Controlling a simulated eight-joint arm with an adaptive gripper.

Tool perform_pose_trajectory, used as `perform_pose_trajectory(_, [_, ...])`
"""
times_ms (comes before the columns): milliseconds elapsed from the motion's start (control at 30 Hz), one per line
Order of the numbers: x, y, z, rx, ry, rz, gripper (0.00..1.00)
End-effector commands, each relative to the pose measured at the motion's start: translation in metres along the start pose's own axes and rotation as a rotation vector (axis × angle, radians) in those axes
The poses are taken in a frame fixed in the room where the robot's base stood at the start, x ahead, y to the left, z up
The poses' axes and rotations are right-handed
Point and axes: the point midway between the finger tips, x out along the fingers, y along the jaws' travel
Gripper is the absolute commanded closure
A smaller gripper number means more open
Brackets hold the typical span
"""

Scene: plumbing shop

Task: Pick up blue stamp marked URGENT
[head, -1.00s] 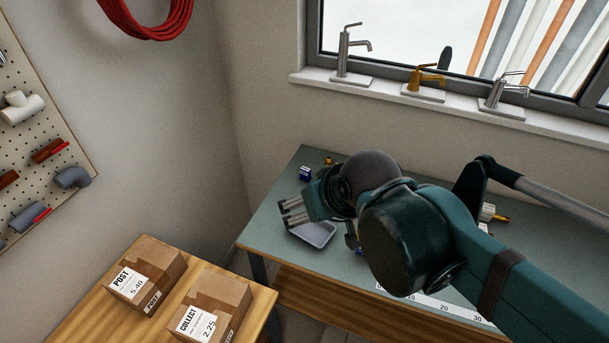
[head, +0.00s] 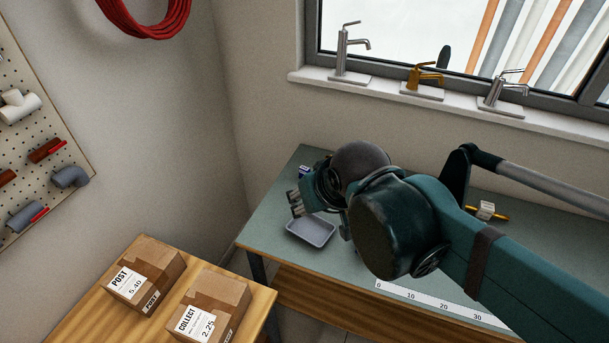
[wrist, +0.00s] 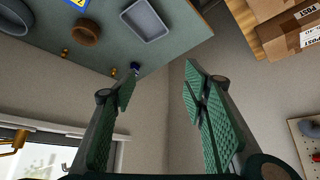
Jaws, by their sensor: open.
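A small blue item (head: 304,171), with a pale patch whose wording I cannot read, stands at the far left of the bench, partly hidden by my arm. A small dark blue item (wrist: 135,66) shows in the wrist view near the bench edge, close to the left finger's tip; it may be the stamp, but no URGENT mark is legible. My gripper (head: 296,203) is above the left part of the bench, over the far side of the grey tray (head: 312,232). In the wrist view its fingers (wrist: 160,82) are wide apart with nothing between them.
In the wrist view, a brown ring (wrist: 87,31), a brass piece (wrist: 114,73) and a blue-and-yellow item (wrist: 80,3) lie on the bench. Cartons (head: 146,273) stand on the wooden table at front left. Taps (head: 424,80) line the windowsill.

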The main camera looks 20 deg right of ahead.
Motion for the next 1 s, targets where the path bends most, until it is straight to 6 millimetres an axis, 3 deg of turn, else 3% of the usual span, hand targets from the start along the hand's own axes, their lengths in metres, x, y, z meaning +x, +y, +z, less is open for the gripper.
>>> perform_pose_trajectory(1000, [0.122, 0.046, -0.078, 0.189, 0.011, 0.274, 0.56])
